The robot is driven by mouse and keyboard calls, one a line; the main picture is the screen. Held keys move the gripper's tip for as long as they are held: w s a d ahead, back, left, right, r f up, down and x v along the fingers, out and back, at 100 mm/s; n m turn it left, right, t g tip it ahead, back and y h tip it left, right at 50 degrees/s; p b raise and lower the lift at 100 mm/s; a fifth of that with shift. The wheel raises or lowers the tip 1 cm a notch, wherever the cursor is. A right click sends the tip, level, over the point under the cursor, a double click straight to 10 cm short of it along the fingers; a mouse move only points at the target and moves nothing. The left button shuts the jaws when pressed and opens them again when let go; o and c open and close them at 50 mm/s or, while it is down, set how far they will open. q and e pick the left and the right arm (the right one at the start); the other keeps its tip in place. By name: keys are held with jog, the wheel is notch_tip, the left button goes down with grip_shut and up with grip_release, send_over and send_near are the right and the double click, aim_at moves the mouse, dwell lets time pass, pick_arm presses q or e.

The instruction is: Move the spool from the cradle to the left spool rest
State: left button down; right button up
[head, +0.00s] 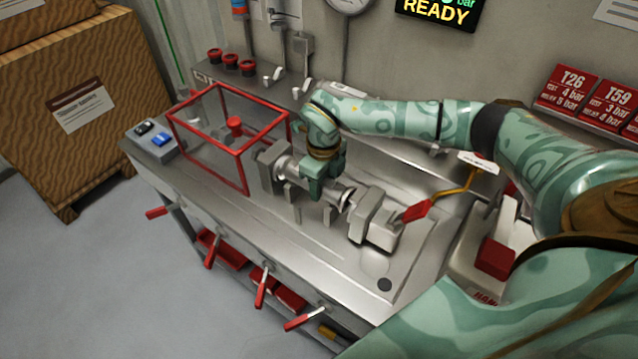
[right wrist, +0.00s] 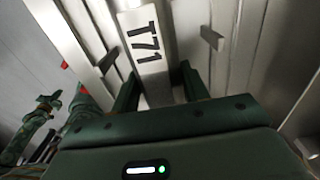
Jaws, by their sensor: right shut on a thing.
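The spool (head: 338,190) is a grey metal tube with flanged ends, lying between two grey blocks on the steel bench. In the right wrist view the spool (right wrist: 145,45) shows the label T71. My right gripper (head: 314,190) reaches down from above and is shut on the spool's middle, hiding part of it. Upright grey plates (head: 291,214) stand beneath and near the spool, perhaps the cradle. I cannot tell whether the spool touches them. I cannot pick out the left spool rest with certainty.
A red-framed clear box (head: 243,160) stands left of the spool. A grey block (head: 375,222) with a red-handled lever (head: 417,211) is at its right. Red handles (head: 261,287) jut from the bench front. Bare bench top (head: 330,255) lies in front.

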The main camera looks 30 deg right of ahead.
jog(key=shift+r+p, duration=3.4)
jog(key=shift+r, duration=0.6)
jog(key=shift+f, duration=0.1)
